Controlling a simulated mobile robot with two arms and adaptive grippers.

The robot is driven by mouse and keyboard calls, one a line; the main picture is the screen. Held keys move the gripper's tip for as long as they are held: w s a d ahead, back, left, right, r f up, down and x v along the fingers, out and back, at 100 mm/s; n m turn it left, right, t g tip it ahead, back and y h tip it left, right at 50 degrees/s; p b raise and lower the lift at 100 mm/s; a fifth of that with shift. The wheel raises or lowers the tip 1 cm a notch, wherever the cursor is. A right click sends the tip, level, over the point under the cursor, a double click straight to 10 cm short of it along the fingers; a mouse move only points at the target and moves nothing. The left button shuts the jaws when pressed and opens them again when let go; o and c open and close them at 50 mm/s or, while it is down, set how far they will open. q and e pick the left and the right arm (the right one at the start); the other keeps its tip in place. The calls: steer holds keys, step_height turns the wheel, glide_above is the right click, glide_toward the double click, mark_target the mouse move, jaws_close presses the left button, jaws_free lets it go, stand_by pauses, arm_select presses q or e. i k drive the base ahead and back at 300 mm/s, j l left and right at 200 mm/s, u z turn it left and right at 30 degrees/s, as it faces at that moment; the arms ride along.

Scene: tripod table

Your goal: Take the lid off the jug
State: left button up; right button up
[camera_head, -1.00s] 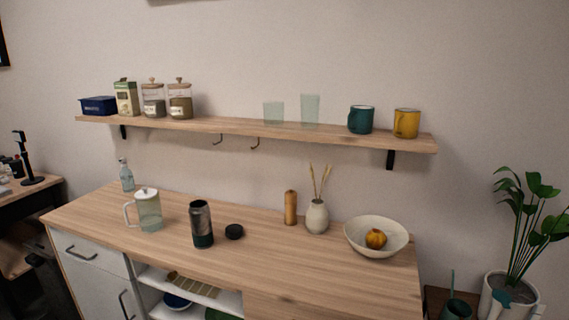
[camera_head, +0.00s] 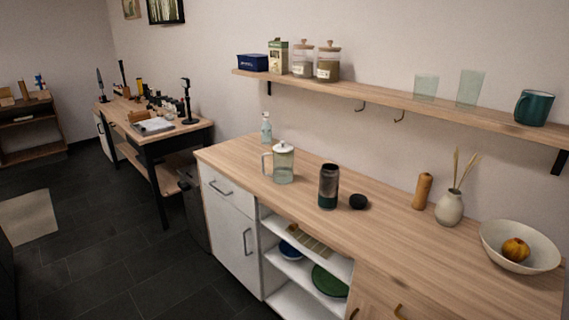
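The jug (camera_head: 283,166) is clear greenish glass with a handle on its left side. It stands upright on the wooden counter (camera_head: 410,248), toward its left end. Its white lid (camera_head: 284,147) is on top of it. Neither of my grippers shows in the head view.
A dark tumbler (camera_head: 328,187) and a small black cap (camera_head: 358,202) stand right of the jug. A glass bottle (camera_head: 266,128) stands behind it. A wall shelf (camera_head: 400,98) with jars and cups hangs above. Dark floor (camera_head: 110,225) is open at the left.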

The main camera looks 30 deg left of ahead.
mark_target(283, 148)
steer(key=j+z, duration=0.1)
steer(key=z, duration=0.6)
steer(key=j+z, duration=0.15)
steer(key=z, duration=0.2)
steer(key=j+z, duration=0.2)
steer(key=j, duration=0.2)
steer(key=k+j+z, duration=0.15)
steer(key=j, duration=0.25)
steer(key=j+z, duration=0.2)
steer(key=j, duration=0.2)
steer(key=k+j+z, duration=0.2)
steer(key=j, duration=0.15)
steer(key=k+j+z, duration=0.15)
steer(key=j, duration=0.2)
steer(key=k+j+z, duration=0.2)
steer(key=j, duration=0.15)
steer(key=i, duration=0.1)
